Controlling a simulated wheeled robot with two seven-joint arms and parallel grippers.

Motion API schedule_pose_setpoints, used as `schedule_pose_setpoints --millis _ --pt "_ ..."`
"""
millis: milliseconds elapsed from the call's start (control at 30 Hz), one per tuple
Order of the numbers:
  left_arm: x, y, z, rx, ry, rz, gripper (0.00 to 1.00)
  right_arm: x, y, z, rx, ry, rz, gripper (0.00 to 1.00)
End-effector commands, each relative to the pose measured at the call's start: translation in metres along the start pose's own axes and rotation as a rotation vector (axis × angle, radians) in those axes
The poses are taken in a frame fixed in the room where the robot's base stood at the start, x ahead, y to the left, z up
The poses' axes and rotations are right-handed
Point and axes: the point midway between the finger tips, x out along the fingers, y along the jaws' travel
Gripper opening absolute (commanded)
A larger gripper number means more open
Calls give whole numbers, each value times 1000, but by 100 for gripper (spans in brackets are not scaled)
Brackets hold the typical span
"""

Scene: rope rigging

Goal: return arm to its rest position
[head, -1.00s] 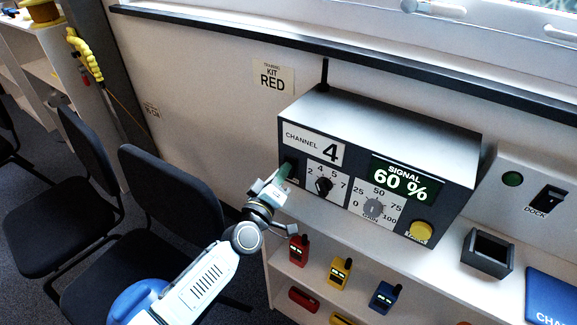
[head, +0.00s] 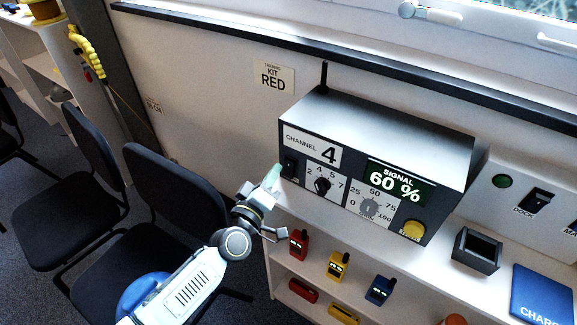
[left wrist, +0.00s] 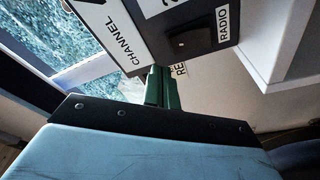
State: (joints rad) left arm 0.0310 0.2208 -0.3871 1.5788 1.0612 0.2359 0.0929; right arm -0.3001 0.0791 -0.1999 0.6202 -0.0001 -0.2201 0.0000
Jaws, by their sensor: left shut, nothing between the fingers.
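My left gripper (head: 272,176) is in front of the left end of the radio box (head: 390,130), close to the black rocker switch (head: 289,167) on its front. Its green fingers are shut with nothing between them. In the left wrist view the shut fingers (left wrist: 162,88) point toward the box's front (left wrist: 205,30), where the switch (left wrist: 190,40) above the RADIO label shows. A small gap seems to separate the fingertips from the switch. The box shows CHANNEL 4 and SIGNAL 60 %. My right gripper is not in view.
The radio stands on a white shelf unit (head: 320,228) holding several handheld radios. A black open holder (head: 476,250) and a blue pad (head: 541,295) lie to the right. Black chairs (head: 165,205) stand left of my arm. A window ledge (head: 300,48) runs behind.

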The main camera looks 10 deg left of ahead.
Motion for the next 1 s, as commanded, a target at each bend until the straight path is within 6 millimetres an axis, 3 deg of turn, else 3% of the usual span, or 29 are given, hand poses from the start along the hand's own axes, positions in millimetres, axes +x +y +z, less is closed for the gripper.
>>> schedule_pose_setpoints --millis 300,467,600,733,867,1000 --pt "0 1 1 2 -5 1 0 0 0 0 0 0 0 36" --pt "-14 12 21 55 -112 18 0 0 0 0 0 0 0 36" --pt "-46 28 52 183 -318 26 0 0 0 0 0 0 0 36" --pt "-87 29 75 336 -524 -11 0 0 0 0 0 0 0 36" --pt "-133 20 83 485 -717 -99 0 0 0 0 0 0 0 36" --pt "-186 3 77 621 -899 -240 0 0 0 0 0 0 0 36"
